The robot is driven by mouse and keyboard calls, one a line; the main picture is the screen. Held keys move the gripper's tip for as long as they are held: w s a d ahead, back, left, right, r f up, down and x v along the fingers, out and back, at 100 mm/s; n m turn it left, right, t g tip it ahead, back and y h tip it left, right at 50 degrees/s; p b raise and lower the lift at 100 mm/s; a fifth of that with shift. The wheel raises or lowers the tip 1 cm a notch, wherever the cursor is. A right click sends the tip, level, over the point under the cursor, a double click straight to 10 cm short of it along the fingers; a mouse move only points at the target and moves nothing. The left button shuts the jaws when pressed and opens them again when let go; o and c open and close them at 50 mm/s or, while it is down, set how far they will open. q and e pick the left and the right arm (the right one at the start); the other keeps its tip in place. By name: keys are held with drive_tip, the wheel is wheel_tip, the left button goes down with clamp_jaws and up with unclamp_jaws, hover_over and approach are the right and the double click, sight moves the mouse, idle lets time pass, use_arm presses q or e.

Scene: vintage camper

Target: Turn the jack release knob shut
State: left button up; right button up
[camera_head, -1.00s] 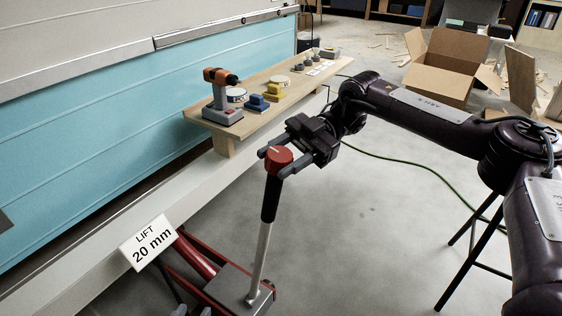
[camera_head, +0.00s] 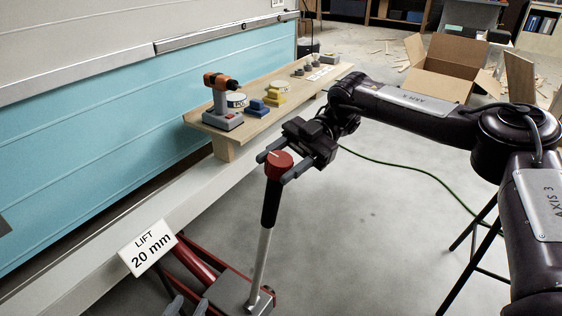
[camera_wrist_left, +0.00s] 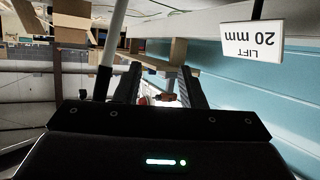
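The red knob (camera_head: 279,163) with a white mark sits on top of the upright jack handle (camera_head: 263,245), which has a black grip. My right gripper (camera_head: 284,164) has one finger on each side of the knob and appears closed on it. The red floor jack (camera_head: 232,290) stands at the bottom, under the camper's edge. My left gripper (camera_head: 187,306) shows only its fingertips at the bottom edge, left of the handle base. In the left wrist view its fingers (camera_wrist_left: 158,88) are apart, with nothing held between them. The pale handle shaft (camera_wrist_left: 112,35) stands beside them.
A sign (camera_head: 148,247) reading "LIFT 20 mm" is on the camper's lower edge. A wooden shelf (camera_head: 262,118) holds an orange drill (camera_head: 220,95) and small items behind my right gripper. A cardboard box (camera_head: 440,68) and a black-legged stand are on the right. Floor between is clear.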

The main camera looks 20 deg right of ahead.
sight(288, 156)
drive_tip(key=o, duration=0.4)
drive_tip(key=shift+w+d, duration=0.1)
drive_tip(key=shift+d, duration=0.05)
use_arm(q)
drive_tip(key=s+a+f+g+y+p, duration=0.1)
drive_tip(key=s+f+g+y, duration=0.1)
drive_tip(key=s+f+g, duration=0.3)
wheel_tip(288, 156, down, 3)
drive_tip(key=shift+s+a+f, duration=0.2)
drive_tip(key=shift+s+a, duration=0.05)
drive_tip(key=shift+s, duration=0.35)
use_arm(e)
drive_tip(key=v, duration=0.7)
drive_tip(key=shift+w+d, duration=0.1)
drive_tip(key=shift+d, duration=0.1)
